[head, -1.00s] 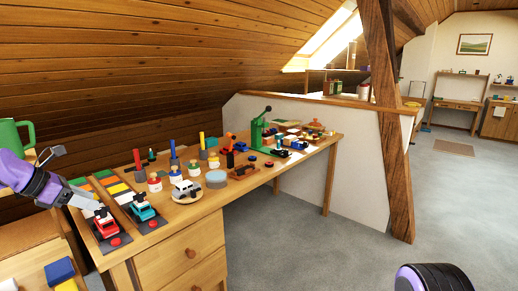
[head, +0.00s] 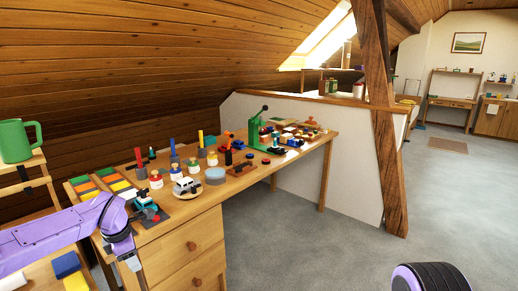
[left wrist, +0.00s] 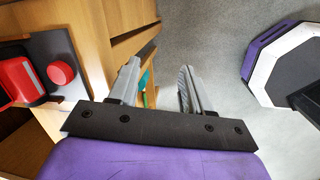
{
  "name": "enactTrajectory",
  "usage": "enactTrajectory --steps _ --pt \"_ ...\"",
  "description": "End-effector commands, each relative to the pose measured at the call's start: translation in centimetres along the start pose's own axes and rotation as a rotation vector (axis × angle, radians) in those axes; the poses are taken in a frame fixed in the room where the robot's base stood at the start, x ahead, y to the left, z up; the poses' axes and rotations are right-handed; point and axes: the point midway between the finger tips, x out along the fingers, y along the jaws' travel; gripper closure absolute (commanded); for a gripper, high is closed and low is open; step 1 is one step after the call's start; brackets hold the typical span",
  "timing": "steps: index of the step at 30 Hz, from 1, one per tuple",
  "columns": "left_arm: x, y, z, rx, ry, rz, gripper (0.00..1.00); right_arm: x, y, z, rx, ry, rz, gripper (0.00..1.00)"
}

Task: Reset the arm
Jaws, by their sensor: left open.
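My left arm comes in from the left in the head view, and my left gripper (head: 131,262) points down in front of the workbench (head: 190,226), by its drawer side. In the left wrist view its two fingers (left wrist: 160,78) are apart, with nothing between them. My right gripper is not in view.
A green mug (head: 18,140) stands at left. A timber post (head: 388,140) rises right of the bench. Grey carpet (head: 300,250) is open.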

Motion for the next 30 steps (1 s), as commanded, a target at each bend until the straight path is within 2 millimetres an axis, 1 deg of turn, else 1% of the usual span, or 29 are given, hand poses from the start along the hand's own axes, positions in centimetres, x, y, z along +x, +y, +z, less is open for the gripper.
enactTrajectory --steps 1,2,3,5,6,8,9,11,12,14,15,16,18,21,24,30 --pt "1.9 -2.1 0.5 0.076 0.086 0.013 0.51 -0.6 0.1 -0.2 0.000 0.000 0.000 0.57" --pt "3.4 -3.4 0.5 0.125 0.144 0.029 0.51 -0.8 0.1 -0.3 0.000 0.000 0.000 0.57" --pt "5.3 -5.5 0.4 0.204 0.225 0.056 0.51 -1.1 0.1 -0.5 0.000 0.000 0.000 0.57" --pt "8.5 -9.3 -0.3 0.364 0.350 0.106 0.51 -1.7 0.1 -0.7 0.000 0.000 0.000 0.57" --pt "10.6 -12.2 -1.1 0.492 0.423 0.144 0.51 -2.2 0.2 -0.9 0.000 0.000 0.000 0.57" --pt "13.0 -16.8 -3.0 0.704 0.499 0.196 0.51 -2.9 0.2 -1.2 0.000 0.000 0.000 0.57" --pt "14.2 -19.9 -4.5 0.849 0.523 0.221 0.51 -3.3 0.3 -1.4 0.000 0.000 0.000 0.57" --pt "15.2 -24.5 -7.3 1.056 0.525 0.231 0.51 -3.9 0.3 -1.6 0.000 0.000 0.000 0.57" --pt "15.4 -27.3 -9.4 1.180 0.509 0.222 0.51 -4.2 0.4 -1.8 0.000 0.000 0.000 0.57" --pt "15.1 -31.0 -12.3 1.337 0.469 0.187 0.51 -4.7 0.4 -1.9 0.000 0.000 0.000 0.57" --pt "14.6 -33.0 -14.1 1.417 0.440 0.157 0.51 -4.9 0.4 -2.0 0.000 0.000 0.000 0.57" --pt "14.2 -34.3 -15.4 1.466 0.420 0.132 0.51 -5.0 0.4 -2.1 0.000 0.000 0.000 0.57" --pt "13.1 -36.6 -17.6 1.548 0.379 0.080 0.51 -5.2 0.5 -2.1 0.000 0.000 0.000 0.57" --pt "12.2 -38.2 -19.4 1.602 0.345 0.033 0.51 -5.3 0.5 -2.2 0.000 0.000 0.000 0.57" --pt "12.0 -38.7 -19.9 1.613 0.334 0.020 0.51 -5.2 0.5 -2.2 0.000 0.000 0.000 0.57" --pt "12.1 -38.6 -19.8 1.611 0.334 0.023 0.51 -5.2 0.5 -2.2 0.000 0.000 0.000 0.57"
